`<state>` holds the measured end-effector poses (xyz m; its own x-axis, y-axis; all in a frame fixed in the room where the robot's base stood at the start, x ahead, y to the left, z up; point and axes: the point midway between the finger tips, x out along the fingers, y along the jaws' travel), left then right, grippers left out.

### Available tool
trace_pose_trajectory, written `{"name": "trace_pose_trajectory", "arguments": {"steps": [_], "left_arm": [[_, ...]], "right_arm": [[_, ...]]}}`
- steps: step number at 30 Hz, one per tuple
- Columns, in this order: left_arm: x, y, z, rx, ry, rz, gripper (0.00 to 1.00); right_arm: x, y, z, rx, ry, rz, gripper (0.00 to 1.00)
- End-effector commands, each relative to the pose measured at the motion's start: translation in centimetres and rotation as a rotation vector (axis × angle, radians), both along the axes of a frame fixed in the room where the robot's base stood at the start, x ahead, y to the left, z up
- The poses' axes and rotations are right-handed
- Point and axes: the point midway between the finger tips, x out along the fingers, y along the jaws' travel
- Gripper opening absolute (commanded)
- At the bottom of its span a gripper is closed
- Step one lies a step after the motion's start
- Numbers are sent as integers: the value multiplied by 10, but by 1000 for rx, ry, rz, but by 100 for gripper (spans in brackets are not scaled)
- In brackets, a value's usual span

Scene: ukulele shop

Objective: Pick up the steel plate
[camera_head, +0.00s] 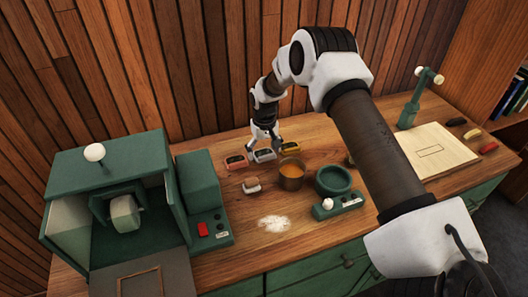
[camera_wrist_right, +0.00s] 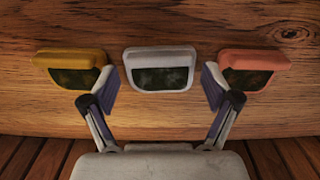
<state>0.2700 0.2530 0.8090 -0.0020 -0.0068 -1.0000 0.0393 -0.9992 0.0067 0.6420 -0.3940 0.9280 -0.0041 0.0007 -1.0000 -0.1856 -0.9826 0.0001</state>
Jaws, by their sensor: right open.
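The steel plate (camera_head: 264,155) is a small silver-grey piece with a dark face, lying on the wooden bench between a copper-red plate (camera_head: 236,162) and a yellow brass plate (camera_head: 290,148). In the right wrist view the steel plate (camera_wrist_right: 160,58) is centred ahead, with the brass plate (camera_wrist_right: 70,58) left and the copper plate (camera_wrist_right: 255,60) right. My right gripper (camera_head: 264,143) points down just above the steel plate. In the wrist view its open fingers (camera_wrist_right: 160,90) spread to either side of the steel plate, with nothing between them. My left gripper is not in view.
A copper cup (camera_head: 291,174) stands close right of the plates, with a green bowl (camera_head: 333,179) beyond it. A small block (camera_head: 252,185) and white powder (camera_head: 274,223) lie nearer. A green machine (camera_head: 120,155) fills the left; a pale board (camera_head: 445,140) lies right.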

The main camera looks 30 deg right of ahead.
Motion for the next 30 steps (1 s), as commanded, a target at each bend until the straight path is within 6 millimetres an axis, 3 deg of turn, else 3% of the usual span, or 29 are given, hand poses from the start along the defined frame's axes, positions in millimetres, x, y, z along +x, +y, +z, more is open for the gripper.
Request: {"name": "trace_pose_trajectory", "arguments": {"steps": [5,7,11,12,23,30], "left_arm": [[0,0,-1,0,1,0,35],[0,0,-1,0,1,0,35],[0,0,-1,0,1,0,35],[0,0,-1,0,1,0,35],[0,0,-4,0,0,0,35],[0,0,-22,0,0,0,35]], "right_arm": [[1,0,-2,0,-2,0,88],[1,0,-2,0,-2,0,70],[0,0,-2,0,-1,0,24],[0,0,-2,0,-1,0,21],[0,0,3,1,0,0,22],[1,0,55,1,-5,0,21]]}}
